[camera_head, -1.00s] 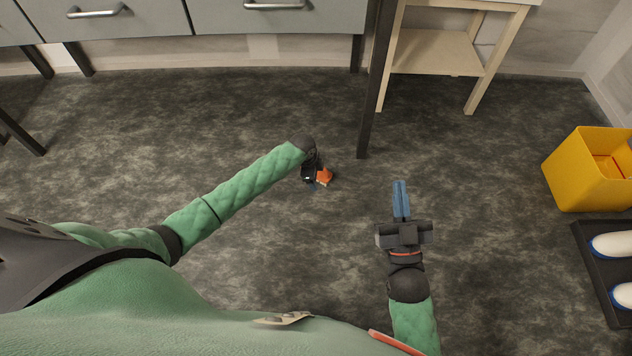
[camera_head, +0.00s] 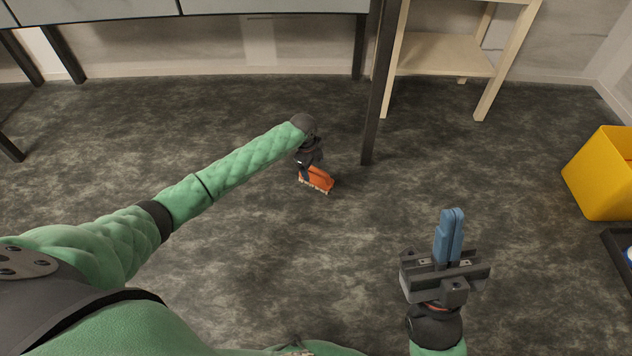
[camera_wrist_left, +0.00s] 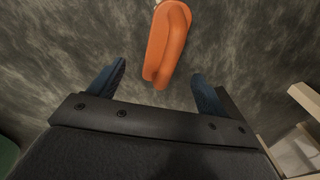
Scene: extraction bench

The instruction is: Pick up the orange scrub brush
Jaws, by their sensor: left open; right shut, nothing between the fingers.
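The orange scrub brush (camera_head: 318,179) lies on the dark floor in the head view, with pale bristles along its lower edge. In the left wrist view the brush (camera_wrist_left: 167,42) lies beyond the fingertips, its near end in line with the gap between them. My left gripper (camera_wrist_left: 153,80) is open, with one blue finger on each side and nothing between them. In the head view its fingers are mostly hidden behind the wrist, close to the brush. My right gripper (camera_head: 449,236) is shut and empty, its blue fingers together, well to the right of the brush.
A dark table leg (camera_head: 376,100) stands on the floor right of the brush. A pale wooden shelf stand (camera_head: 445,55) is behind it. A yellow bin (camera_head: 598,180) stands at the right. The floor (camera_head: 250,250) around the brush is clear.

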